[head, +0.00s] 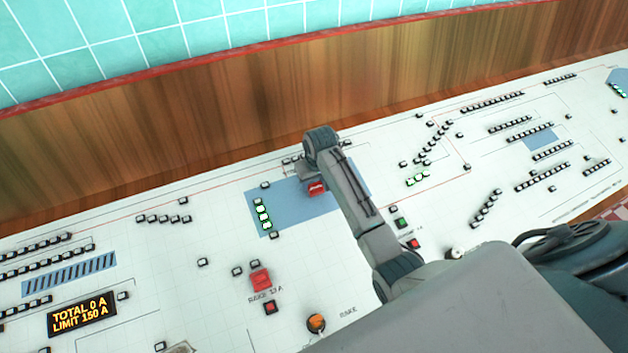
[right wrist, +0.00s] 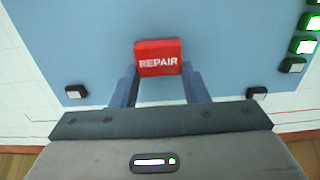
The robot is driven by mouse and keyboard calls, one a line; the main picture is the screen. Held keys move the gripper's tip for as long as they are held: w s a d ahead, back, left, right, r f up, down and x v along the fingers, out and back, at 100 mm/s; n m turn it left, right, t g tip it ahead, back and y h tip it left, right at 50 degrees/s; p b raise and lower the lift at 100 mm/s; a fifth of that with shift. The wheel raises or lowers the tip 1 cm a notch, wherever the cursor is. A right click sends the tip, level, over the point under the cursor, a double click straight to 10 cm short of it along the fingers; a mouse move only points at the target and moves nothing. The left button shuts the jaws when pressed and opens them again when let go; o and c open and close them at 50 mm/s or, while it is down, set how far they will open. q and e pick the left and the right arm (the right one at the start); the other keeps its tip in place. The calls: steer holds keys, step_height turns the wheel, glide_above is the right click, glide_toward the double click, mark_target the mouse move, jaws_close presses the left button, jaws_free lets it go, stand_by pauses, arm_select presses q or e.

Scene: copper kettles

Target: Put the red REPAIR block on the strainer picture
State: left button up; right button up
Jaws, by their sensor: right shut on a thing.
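The red REPAIR block (head: 317,188) is at the large blue rectangle (head: 289,205) on the white panel, partly covered by my arm in the head view. My right gripper (right wrist: 158,78) is shut on the block, which shows its white lettering in the right wrist view (right wrist: 158,50). Blue surface lies behind the block; I cannot tell if it touches it. A smaller blue patch with dark slanted bars (head: 69,274) is at the lower left. No picture is labelled as the strainer, so I cannot tell which one it is. My left gripper is out of view.
A red block (head: 260,280) and an orange knob (head: 316,322) stand on the panel's near side. An amber display (head: 82,314) reads TOTAL 0 A, LIMIT 150 A. Rows of small dark-edged lamps cover the panel. A wooden wall (head: 200,110) rises behind.

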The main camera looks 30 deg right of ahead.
steer(key=shift+w+f, duration=0.1)
steer(key=shift+f, duration=0.25)
stand_by(0.3)
steer(key=o, duration=1)
steer(key=shift+o, duration=0.2)
steer(key=shift+s+r, duration=0.25)
steer(key=shift+r, duration=1.05)
steer(key=shift+s+r, duration=0.3)
steer(key=shift+r, duration=1)
steer(key=shift+s+r, duration=0.25)
steer(key=shift+r, duration=1.05)
